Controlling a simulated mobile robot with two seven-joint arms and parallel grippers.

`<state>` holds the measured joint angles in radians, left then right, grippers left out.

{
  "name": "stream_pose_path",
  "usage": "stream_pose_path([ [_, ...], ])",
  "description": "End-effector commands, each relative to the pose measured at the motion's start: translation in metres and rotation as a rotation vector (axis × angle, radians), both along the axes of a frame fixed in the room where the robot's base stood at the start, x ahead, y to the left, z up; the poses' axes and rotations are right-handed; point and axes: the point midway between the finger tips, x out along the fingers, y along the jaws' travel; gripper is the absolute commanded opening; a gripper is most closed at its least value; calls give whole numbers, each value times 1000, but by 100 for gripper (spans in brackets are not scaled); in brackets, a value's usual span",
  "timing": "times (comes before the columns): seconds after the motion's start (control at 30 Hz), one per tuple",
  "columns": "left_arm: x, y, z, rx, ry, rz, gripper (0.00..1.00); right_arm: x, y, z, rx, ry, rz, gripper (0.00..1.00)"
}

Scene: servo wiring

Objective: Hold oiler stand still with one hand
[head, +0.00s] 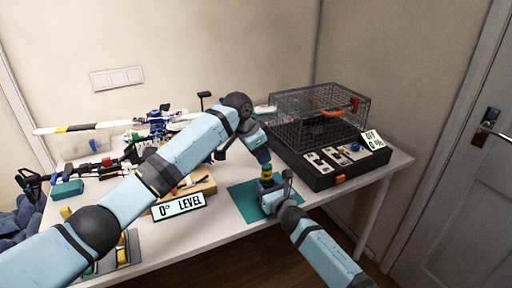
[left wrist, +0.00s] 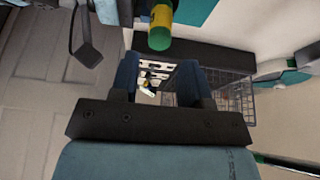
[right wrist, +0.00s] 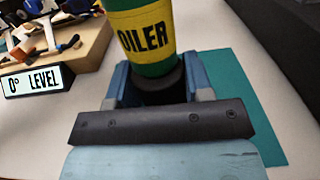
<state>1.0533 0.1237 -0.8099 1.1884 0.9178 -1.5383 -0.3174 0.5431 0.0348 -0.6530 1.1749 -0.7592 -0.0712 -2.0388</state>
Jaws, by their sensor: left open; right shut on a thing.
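The oiler stand shows in the right wrist view as an upright green cylinder (right wrist: 145,37) with a yellow band reading "OILER" and a dark lower part. My right gripper (right wrist: 158,82) is shut around that dark lower part. In the head view the stand (head: 266,172) is on the teal mat (head: 243,203), with my right gripper (head: 272,199) at its base. My left gripper (head: 262,152) is open above the stand, close to its top. In the left wrist view the gap between my left fingers (left wrist: 166,80) is empty, and a yellow and green piece (left wrist: 160,28) shows beyond them.
A black box with a wire cage (head: 318,115) stands at the right of the table. A "0° LEVEL" sign (head: 179,207) stands left of the mat. A helicopter model (head: 160,120) and loose parts crowd the back left. Bare white table shows right of the mat.

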Motion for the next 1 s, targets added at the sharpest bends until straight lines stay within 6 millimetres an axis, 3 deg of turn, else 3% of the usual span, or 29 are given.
stream_pose_path([
  [0.2,8,-15,-40,-1,2,1,43,0,0,0,0,0,0,22],
  [0.4,13,-24,-66,-2,1,1,43,0,0,0,0,1,0,22],
  [0.87,16,-29,-77,-2,-1,0,43,0,0,0,0,1,0,22],
  [1.0,16,-28,-77,-2,-1,0,13,0,0,-1,0,1,0,22],
])
